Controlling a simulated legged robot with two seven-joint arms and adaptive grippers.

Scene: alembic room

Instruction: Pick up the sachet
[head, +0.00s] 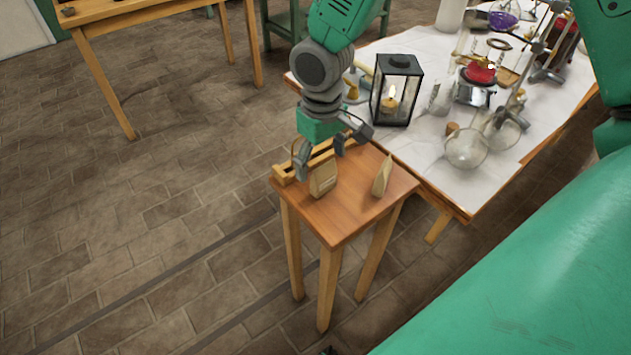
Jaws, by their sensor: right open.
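Two tan packets that look like sachets stand on a small wooden table (345,215). One sachet (323,182) is near the table's left side, and the other sachet (382,176) is to its right, narrower as seen from here. My right gripper (322,164) points down over the left side of the table, fingers spread. Its fingers are at or just above the left sachet; I cannot tell whether they touch it. The gripper is open and holds nothing that I can see. My left gripper is not in view.
A low wooden rack (287,173) lies on the table's back left edge, partly behind the gripper. Behind right, a white-covered table (425,143) holds a lit lantern (397,91), a round glass flask (466,148) and other glassware.

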